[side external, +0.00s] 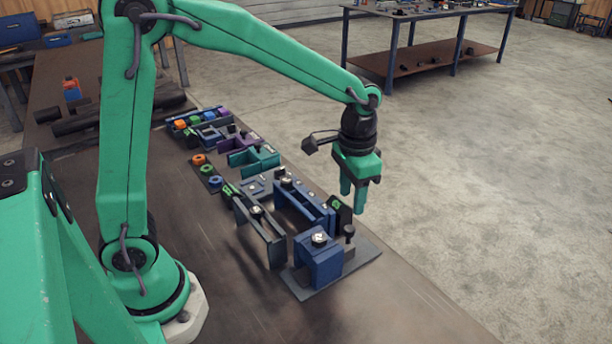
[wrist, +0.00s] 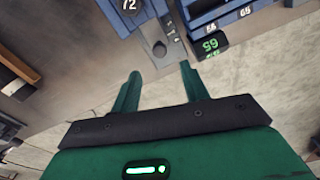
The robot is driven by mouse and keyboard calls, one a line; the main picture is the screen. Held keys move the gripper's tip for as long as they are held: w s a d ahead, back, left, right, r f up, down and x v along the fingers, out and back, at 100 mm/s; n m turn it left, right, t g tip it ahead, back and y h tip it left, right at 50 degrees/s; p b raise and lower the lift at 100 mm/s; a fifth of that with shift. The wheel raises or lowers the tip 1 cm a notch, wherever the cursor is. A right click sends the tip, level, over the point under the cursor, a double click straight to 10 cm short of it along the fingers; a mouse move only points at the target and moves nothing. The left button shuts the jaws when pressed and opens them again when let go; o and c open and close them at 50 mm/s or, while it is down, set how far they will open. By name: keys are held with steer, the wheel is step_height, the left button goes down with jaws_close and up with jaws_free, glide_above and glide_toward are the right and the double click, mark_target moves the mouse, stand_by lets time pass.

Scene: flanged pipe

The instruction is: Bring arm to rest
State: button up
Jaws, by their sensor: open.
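My gripper (side external: 354,196) is green and hangs pointing down at the right edge of the bench, above and beside the row of fixtures. In the wrist view my gripper (wrist: 158,88) shows two green fingers spread apart with nothing between them. My arm reaches out over the bench with its elbow high. No part is held. The fingers look clear of the blue fixture (side external: 318,260) and the small black display (side external: 342,214) close by.
Blue rails (side external: 303,208), a teal fixture (side external: 254,160) and a strip of coloured blocks (side external: 198,117) line the bench (side external: 215,290). Open floor (side external: 480,180) lies to the right.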

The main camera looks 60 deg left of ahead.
steer(key=s+a+r+n+t, duration=0.1)
steer(key=s+a+r, duration=0.3)
steer(key=s, duration=0.4)
steer(key=s+a+r+n+t, duration=0.2)
steer(key=s+a+r+t, duration=0.1)
steer(key=s, duration=0.6)
step_height(320, 180, up, 2)
steer(key=shift+a+r+t, duration=0.1)
steer(key=shift+a+t, duration=0.3)
steer(key=shift+t, duration=0.4)
